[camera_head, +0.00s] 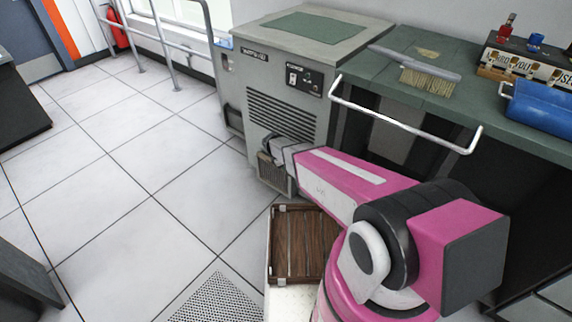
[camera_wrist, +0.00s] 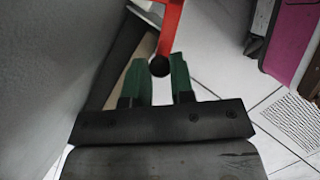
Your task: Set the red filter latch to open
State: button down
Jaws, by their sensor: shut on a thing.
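The red filter latch (camera_wrist: 171,30) is in the wrist view at the top middle. It is a red bar that runs down to a dark round knob (camera_wrist: 160,66). My gripper (camera_wrist: 160,75) has green fingers, one on each side of the knob, and is shut on it. In the head view my arm reaches to the low front of the grey machine (camera_head: 290,110), near a grille at its base. My gripper's fingers and the latch are hidden there behind my wrist.

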jog(key=s+d+n+t+y, duration=0.2)
jog(key=s+d+n+t, duration=0.1)
jog(key=n, duration=0.7)
jog(key=shift+s+d, duration=0.5)
jog(key=shift+s, duration=0.7)
jog(key=shift+n+t, duration=0.3)
jog(key=c, duration=1)
grip_release()
jog(key=v, duration=1)
jog(key=shift+s+r, duration=0.1)
jog(key=shift+r, duration=0.3)
